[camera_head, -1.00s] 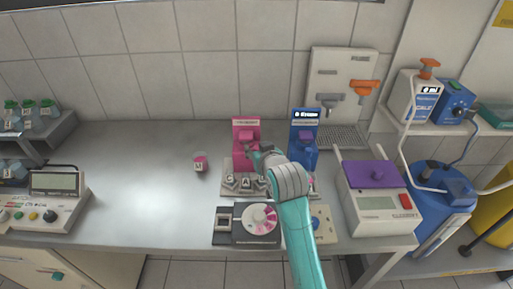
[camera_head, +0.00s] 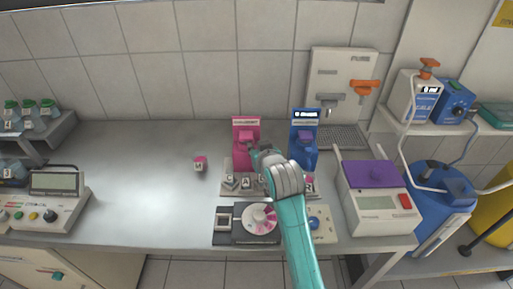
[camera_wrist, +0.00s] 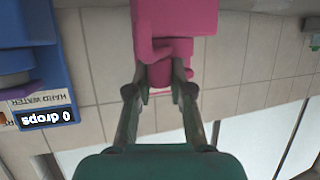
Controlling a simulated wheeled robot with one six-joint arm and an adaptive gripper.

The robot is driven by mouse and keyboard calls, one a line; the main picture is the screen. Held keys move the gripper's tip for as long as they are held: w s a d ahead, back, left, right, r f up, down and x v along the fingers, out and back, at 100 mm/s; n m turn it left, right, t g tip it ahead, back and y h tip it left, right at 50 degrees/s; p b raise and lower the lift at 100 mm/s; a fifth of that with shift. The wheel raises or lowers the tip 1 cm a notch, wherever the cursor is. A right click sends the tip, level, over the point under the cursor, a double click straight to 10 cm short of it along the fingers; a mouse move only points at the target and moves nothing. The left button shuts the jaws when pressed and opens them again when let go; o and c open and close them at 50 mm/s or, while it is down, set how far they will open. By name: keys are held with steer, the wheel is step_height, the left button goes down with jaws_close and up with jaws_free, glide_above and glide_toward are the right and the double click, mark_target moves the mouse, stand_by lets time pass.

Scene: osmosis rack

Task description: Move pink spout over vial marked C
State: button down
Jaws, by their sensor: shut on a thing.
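The pink dispenser (camera_head: 246,131) stands at the back of the bench. Its pink spout (camera_wrist: 160,72) sits between the two fingers of my gripper (camera_wrist: 160,88), which are shut on it in the wrist view. In the head view my gripper (camera_head: 255,157) reaches the dispenser's front from the right, partly hiding the spout. A row of lettered vials stands in a rack (camera_head: 228,192) in front. The vial marked C (camera_head: 231,181) is at the row's left end, left of my gripper. I cannot tell exactly which vial the spout is above.
A blue dispenser (camera_head: 304,138) stands close on the right; its display reads 0 drops in the wrist view (camera_wrist: 45,116). A vial marked M (camera_head: 199,164) stands alone to the left. A dial device (camera_head: 232,238) lies in front of the rack. The bench's left middle is clear.

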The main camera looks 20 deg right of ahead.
mark_target(241, 149)
steer(key=shift+a, duration=0.15)
steer(key=shift+w+a+m+g+h, duration=0.1)
steer(key=shift+a+m+g+h, duration=0.6)
steer(key=shift+m+h, duration=0.7)
steer(key=shift+w+a+m+g+h, duration=0.1)
steer(key=shift+a+m+g+h, duration=0.5)
steer(key=shift+m+h, duration=0.85)
steer(key=shift+w+a+m+g+h, duration=0.1)
steer(key=shift+a+m+g+h, duration=0.6)
steer(key=shift+m+h, duration=0.7)
steer(key=shift+h, duration=0.25)
steer(key=c, duration=1)
jaws_free()
steer(key=v, duration=1.2)
steer(key=shift+f, duration=0.1)
